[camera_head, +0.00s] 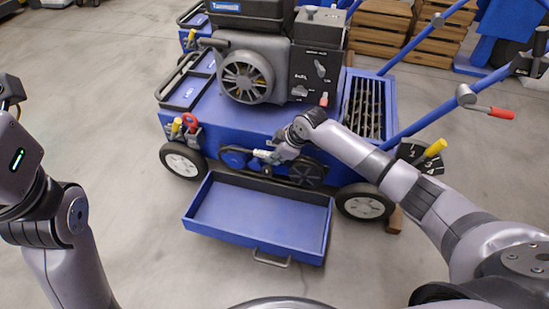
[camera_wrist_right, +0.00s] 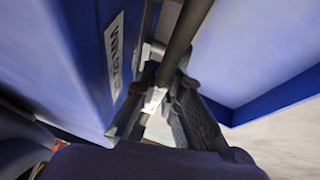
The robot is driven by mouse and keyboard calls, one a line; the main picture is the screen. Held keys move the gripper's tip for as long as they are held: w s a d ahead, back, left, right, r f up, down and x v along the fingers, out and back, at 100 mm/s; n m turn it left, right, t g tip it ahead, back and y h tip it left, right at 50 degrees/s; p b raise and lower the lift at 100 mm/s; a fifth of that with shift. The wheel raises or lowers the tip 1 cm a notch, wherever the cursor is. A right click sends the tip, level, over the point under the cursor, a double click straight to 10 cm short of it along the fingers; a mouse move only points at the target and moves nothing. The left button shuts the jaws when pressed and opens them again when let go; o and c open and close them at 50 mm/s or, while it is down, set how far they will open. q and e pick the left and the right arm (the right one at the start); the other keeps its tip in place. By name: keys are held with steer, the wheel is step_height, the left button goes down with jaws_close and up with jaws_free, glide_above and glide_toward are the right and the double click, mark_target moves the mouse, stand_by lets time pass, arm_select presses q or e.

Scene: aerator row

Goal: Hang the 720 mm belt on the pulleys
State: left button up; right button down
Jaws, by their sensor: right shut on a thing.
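The blue aerator (camera_head: 215,117) stands in the middle of the head view. A blue pulley (camera_head: 235,158) and a larger dark pulley (camera_head: 306,173) sit low on its near side. My right gripper (camera_head: 267,156) is between them, close to the machine's side. In the right wrist view, my right gripper (camera_wrist_right: 165,100) is shut on a dark band, which appears to be the belt (camera_wrist_right: 188,32), with a white patch by the fingers. The band runs up out of that view. I cannot tell whether the belt touches either pulley. My left arm shows, but its gripper does not.
An empty blue tray (camera_head: 258,247) with a front handle lies open below the pulleys. Wheels (camera_head: 184,161) stand at both sides. A red padlock-like part (camera_head: 191,122) is at the left. A white label (camera_wrist_right: 114,55) is on a blue panel. Floor is clear at left.

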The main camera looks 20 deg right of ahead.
steer(key=shift+w+d, duration=0.3)
steer(key=shift+w, duration=0.25)
steer(key=shift+f, duration=0.25)
stand_by(0.5)
steer(key=shift+f, duration=0.1)
